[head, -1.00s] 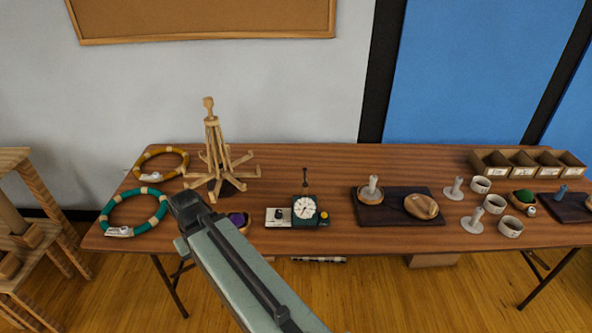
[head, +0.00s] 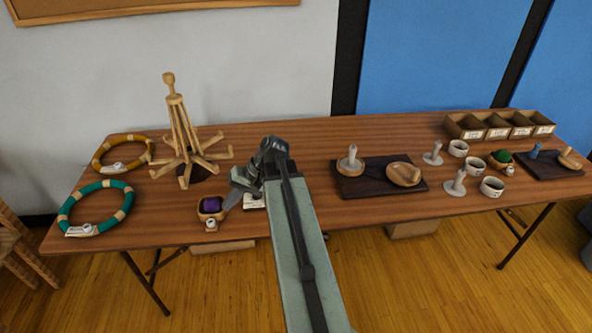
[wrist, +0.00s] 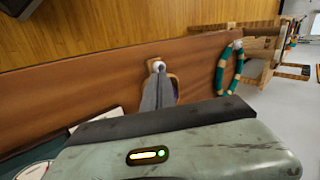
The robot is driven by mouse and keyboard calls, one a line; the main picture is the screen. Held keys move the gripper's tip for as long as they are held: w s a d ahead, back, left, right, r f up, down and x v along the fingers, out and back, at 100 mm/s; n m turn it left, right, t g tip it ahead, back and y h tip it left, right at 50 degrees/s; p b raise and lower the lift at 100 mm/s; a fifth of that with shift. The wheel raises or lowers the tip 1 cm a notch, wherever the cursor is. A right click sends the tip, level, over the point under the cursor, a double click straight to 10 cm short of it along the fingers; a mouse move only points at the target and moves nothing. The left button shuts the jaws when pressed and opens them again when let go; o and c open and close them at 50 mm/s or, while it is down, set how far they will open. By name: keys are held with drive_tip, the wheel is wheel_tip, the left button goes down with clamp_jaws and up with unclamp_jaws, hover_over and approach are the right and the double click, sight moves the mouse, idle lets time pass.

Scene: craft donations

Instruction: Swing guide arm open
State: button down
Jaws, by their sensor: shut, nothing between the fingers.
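The guide arm cannot be made out now. The dark green device with a round dial is hidden behind my arm in the head view, and only a white plate beside it (head: 254,202) shows there. In the wrist view part of the dark green device (wrist: 30,168) shows at the lower left corner, next to a pale plate (wrist: 45,142). My gripper (head: 224,207) is shut and empty over the table's front part, its tip beside the small bowl of purple yarn (head: 210,206). The grey fingers (wrist: 157,72) partly cover that bowl in the wrist view.
A wooden stand with arms (head: 183,150) is at the back left of the table, near a yellow ring (head: 97,158) and a teal ring (head: 65,215). A dark tray (head: 380,190) with wooden pieces lies right of my arm. The back middle of the table (head: 300,135) is clear.

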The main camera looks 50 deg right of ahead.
drive_tip(key=s+d+r+m+t+h+b, duration=0.1)
drive_tip(key=s+d+r+m+t+b, duration=0.2)
drive_tip(key=s+d, duration=0.5)
drive_tip(key=s+d+r+m+t+b, duration=0.1)
drive_tip(key=s+d+r+m+t, duration=0.2)
drive_tip(key=d, duration=1)
drive_tip(key=s+d+r+m+t+h+b, duration=0.1)
drive_tip(key=s+d+r+t+b, duration=0.1)
drive_tip(key=s+d+t, duration=0.6)
drive_tip(key=w+a+g, duration=0.1)
drive_tip(key=w, duration=0.3)
drive_tip(key=w+a+f+g+b, duration=0.1)
drive_tip(key=w+a, duration=0.1)
drive_tip(key=w, duration=0.3)
drive_tip(key=w+a+f+b, duration=0.1)
drive_tip(key=w, duration=0.3)
drive_tip(key=shift+w+a+f+g, duration=0.2)
drive_tip(key=shift+w+g, duration=0.1)
drive_tip(key=shift+g, duration=0.1)
drive_tip(key=shift+d, duration=0.1)
drive_tip(key=shift+w, duration=0.1)
